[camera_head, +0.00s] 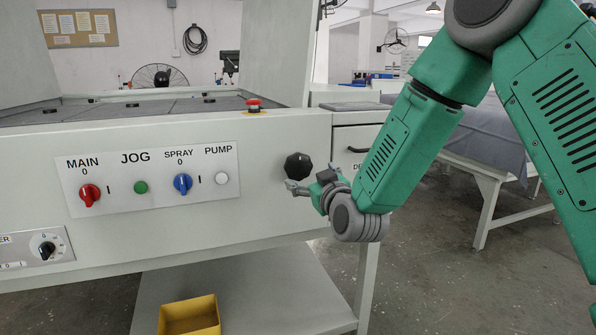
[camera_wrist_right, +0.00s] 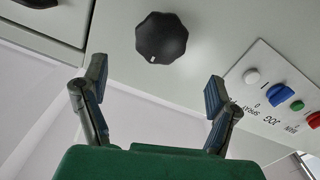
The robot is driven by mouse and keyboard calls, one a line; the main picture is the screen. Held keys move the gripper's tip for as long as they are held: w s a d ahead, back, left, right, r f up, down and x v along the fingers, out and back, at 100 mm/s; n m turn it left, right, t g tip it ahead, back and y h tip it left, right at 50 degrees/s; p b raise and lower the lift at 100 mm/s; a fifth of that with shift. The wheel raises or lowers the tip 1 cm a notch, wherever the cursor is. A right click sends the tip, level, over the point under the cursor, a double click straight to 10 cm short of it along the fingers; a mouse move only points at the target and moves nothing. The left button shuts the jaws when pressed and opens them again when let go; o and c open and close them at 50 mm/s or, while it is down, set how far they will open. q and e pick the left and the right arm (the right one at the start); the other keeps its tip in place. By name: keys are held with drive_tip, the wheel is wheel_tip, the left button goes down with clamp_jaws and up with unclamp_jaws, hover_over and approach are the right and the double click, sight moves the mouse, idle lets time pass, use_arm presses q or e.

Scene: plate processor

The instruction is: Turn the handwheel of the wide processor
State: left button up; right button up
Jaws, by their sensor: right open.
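The handwheel is a black lobed knob (camera_head: 298,166) on the pale front panel of the wide processor (camera_head: 270,215), near its right end. It also shows in the right wrist view (camera_wrist_right: 161,38), with a small white mark at its lower edge. My right gripper (camera_head: 307,184) is just below and in front of the knob in the head view. In the wrist view the right gripper (camera_wrist_right: 156,86) is open and empty, its two fingers spread wide, with the knob ahead of the gap and apart from both fingers. My left gripper is not in view.
A control plate left of the knob carries a red MAIN switch (camera_head: 90,195), a green JOG button (camera_head: 140,188), a blue SPRAY switch (camera_head: 183,184) and a white PUMP button (camera_head: 222,178). A red emergency button (camera_head: 254,104) sits above. A yellow bin (camera_head: 189,316) stands on the lower shelf.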

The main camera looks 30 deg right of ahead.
sight(300, 166)
drive_tip(key=b+x, duration=0.1)
drive_tip(key=x, duration=0.9)
drive_tip(key=shift+a+b, duration=0.1)
drive_tip(key=shift+b, duration=0.25)
drive_tip(key=shift+s, duration=0.1)
drive_tip(key=shift+c, duration=0.5)
drive_tip(key=c, duration=1.1)
